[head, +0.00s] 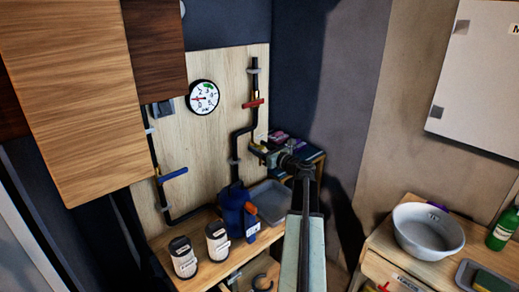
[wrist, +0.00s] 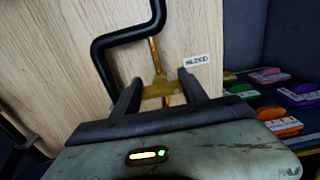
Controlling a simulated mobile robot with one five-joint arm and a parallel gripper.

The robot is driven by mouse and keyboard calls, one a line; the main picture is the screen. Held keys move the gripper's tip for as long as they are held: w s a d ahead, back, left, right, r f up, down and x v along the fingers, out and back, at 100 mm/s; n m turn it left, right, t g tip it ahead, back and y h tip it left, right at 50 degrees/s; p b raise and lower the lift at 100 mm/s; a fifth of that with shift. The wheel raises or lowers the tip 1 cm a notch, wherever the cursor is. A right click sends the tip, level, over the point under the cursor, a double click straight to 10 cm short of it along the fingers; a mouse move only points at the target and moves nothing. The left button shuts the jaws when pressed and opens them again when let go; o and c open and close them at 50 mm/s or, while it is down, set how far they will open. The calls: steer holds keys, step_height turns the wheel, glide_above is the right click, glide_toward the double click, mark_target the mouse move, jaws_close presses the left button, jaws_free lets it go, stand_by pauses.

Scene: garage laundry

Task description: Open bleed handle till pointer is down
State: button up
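The yellow bleed handle (wrist: 157,90) is on a thin brass pipe, beside a small white label reading BLEED (wrist: 197,60). My gripper (wrist: 160,76) is at the handle, its two dark fingers spread wide apart with the yellow piece between them. I cannot tell whether the fingers touch it. In the head view my gripper (head: 268,155) reaches the lower right edge of the wooden panel and mostly hides the handle. The round white gauge (head: 203,97) hangs on the panel; its red pointer seems to point left.
A red handle (head: 253,103) and a blue handle (head: 173,174) sit on the black pipes. Coloured packs (wrist: 270,77) lie right of my gripper.

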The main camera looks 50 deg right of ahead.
steer(key=c, duration=0.5)
steer(key=shift+a+f, duration=0.1)
steer(key=shift+a, duration=0.05)
steer(key=shift+c, duration=0.5)
steer(key=shift+n, duration=0.3)
steer(key=n, duration=0.8)
steer(key=shift+n, duration=0.3)
